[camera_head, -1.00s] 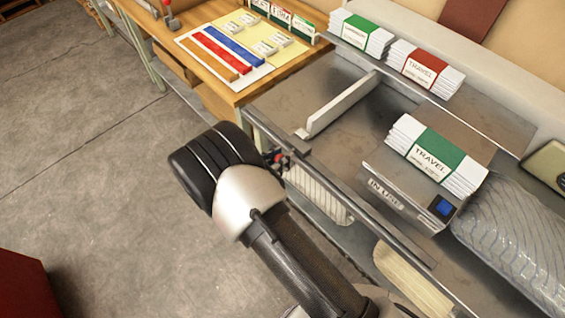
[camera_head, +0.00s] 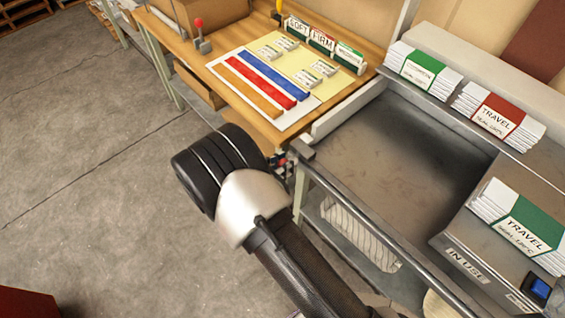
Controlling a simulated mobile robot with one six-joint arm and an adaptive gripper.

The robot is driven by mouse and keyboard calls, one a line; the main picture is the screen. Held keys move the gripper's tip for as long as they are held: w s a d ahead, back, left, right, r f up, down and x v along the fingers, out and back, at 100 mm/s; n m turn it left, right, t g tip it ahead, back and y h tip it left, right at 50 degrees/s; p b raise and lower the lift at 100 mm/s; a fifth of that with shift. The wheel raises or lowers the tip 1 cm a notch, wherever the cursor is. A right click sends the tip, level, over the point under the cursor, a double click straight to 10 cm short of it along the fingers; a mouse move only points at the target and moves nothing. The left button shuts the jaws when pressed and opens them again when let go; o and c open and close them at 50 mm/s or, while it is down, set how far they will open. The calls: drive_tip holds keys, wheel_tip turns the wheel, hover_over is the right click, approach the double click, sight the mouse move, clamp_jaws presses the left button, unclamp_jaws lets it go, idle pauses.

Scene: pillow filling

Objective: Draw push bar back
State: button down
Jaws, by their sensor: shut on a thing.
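The push bar (camera_head: 347,107) is a pale, upright strip lying across the left end of the metal bench, close beside the wooden table's edge. Its near end meets a small grey metal block (camera_head: 301,150) at the bench's front rail. My gripper (camera_head: 284,162) is at that near end, just outside the rail, and is shut on the push bar's near end. The dark, rounded wrist of my arm hides most of the fingers and the exact grip. A small red part shows by the fingertips.
The metal trough (camera_head: 400,150) right of the bar is bare. The wooden table (camera_head: 262,122) with coloured strips adjoins at left. The front rail (camera_head: 385,245) runs beside my arm.

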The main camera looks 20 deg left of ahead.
drive_tip(key=shift+a, duration=0.25)
drive_tip(key=c, duration=1.3)
unclamp_jaws()
drive_tip(key=shift+w+a, duration=0.1)
drive_tip(key=shift+o, duration=0.9)
drive_tip(key=v, duration=1.2)
